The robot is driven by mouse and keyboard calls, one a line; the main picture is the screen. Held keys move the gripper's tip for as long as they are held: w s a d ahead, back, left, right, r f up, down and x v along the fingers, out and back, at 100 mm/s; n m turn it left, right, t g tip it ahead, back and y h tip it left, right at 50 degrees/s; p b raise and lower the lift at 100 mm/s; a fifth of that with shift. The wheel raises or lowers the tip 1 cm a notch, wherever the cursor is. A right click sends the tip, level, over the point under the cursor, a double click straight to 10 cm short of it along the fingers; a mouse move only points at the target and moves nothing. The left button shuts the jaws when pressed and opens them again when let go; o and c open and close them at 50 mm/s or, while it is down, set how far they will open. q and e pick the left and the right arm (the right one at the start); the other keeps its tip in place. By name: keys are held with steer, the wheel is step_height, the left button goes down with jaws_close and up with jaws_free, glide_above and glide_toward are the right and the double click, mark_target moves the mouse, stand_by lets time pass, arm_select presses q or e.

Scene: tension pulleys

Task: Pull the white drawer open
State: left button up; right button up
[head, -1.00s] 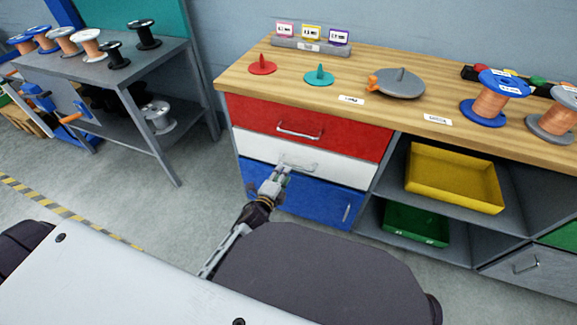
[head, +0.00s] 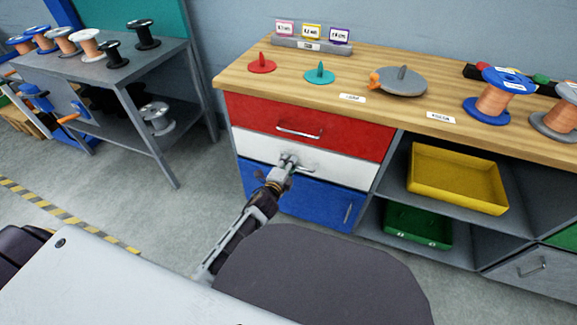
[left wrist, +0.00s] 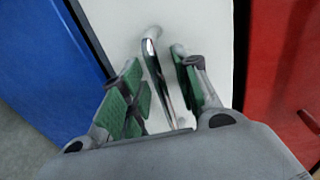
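The white drawer (head: 326,168) sits between the red drawer above and the blue door below, and it looks shut. Its metal handle (left wrist: 157,65) shows in the left wrist view, running between the two green-padded fingers. My left gripper (head: 287,163) is at the handle in the head view, covering part of it. In the left wrist view my left gripper (left wrist: 158,90) is open, with one finger on each side of the handle bar and gaps showing. My right gripper is not in view.
The red drawer (head: 350,135) with its own handle is just above, and the blue door (head: 310,200) just below. Open shelves with a yellow bin (head: 455,180) and a green bin (head: 418,226) are to the right.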

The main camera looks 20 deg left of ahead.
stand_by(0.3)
arm_select(q)
jaws_close()
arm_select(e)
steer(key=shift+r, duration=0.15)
